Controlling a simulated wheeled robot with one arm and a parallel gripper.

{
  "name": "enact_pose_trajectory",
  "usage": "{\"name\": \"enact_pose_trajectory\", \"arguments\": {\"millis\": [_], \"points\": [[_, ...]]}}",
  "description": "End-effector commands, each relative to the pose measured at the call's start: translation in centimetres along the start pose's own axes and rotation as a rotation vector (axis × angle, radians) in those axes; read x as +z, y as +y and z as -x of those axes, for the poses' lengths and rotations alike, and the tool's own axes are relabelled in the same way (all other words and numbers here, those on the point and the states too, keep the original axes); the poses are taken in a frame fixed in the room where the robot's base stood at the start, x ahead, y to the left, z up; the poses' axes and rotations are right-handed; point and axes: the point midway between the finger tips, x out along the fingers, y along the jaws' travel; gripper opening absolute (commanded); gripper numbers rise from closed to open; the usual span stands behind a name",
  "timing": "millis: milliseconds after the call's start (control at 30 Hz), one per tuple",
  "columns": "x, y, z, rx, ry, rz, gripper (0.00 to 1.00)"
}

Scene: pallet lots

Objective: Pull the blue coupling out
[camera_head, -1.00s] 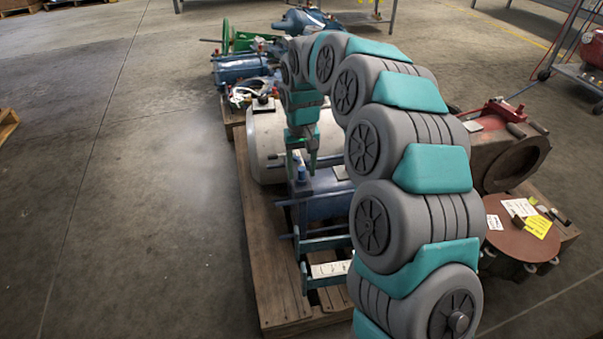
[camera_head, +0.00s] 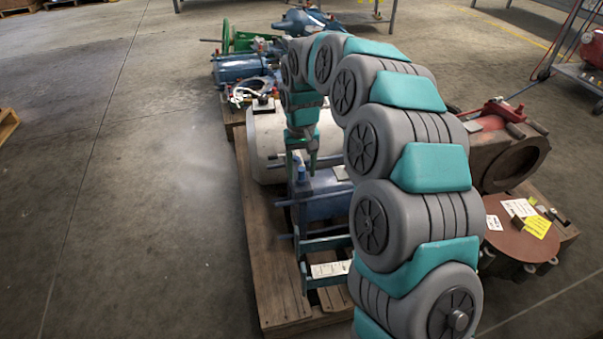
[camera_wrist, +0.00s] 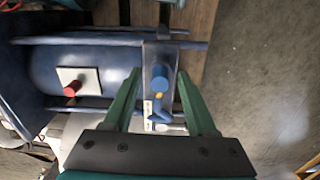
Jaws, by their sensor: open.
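The blue coupling (camera_wrist: 159,79) is a short, round blue piece on a grey metal plate (camera_wrist: 161,56) at the end of a blue cylinder unit. In the head view it shows as a small blue piece (camera_head: 301,173) just below my gripper's fingers. My gripper (camera_wrist: 160,73) is open, with one green finger to each side of the coupling in the wrist view. A gap shows between each finger and the coupling. I cannot tell how far the fingertips are above it. In the head view my gripper (camera_head: 301,164) points down over the unit.
The blue cylinder unit (camera_head: 325,200) lies on a wooden pallet (camera_head: 262,255). A red knob (camera_wrist: 72,90) sits on a white plate on it. Blue rods (camera_wrist: 180,42) run alongside. A pale tank (camera_head: 268,140) lies behind. Rusty machinery stands right.

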Motion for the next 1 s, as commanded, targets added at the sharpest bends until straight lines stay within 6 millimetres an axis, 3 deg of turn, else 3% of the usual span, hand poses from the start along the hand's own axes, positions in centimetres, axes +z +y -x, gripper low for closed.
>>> {"name": "enact_pose_trajectory", "arguments": {"millis": [333, 833, 1000], "points": [[0.01, 0.03, 0.01, 0.0, 0.0, 0.0, 0.57], [0.0, 0.02, 0.02, 0.0, 0.0, 0.0, 0.01], [0.0, 0.02, 0.01, 0.0, 0.0, 0.0, 0.0]]}}
